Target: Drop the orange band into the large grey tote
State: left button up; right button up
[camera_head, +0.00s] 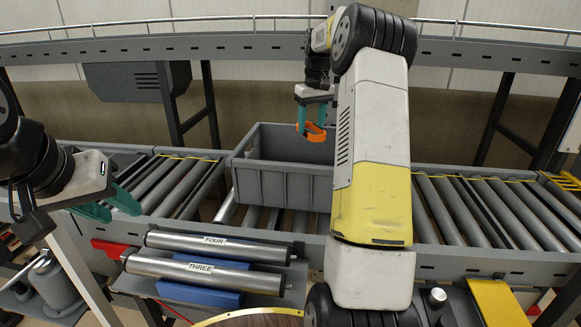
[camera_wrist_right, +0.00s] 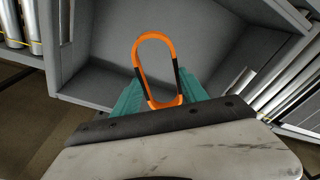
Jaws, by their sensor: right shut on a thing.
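The orange band (camera_head: 314,132) is an open loop with dark sections. My right gripper (camera_head: 312,112) is shut on it and holds it over the large grey tote (camera_head: 283,187). In the right wrist view the band (camera_wrist_right: 154,50) sticks out from between the green fingers of my right gripper (camera_wrist_right: 163,98), with the inside of the tote (camera_wrist_right: 105,85) beyond it. The tote stands on the roller conveyor, and my right arm hides its right part. My left gripper (camera_head: 115,205) is at the left, away from the band and tote, with its green fingers apart and nothing seen between them.
Rollers labelled FOUR (camera_head: 215,246) and THREE (camera_head: 205,274) lie in front of the conveyor on blue supports. The lower conveyor's rollers (camera_head: 480,212) run left and right of the tote. An upper conveyor rail (camera_head: 230,45) crosses behind. A yellow block (camera_head: 497,302) is at the lower right.

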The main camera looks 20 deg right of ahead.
jog(key=shift+f, duration=1.3)
jog(key=o, duration=1.6)
jog(key=shift+o, duration=0.2)
notch_tip(320, 180, up, 8)
jog(key=s, duration=0.1)
jog(key=shift+f, duration=0.1)
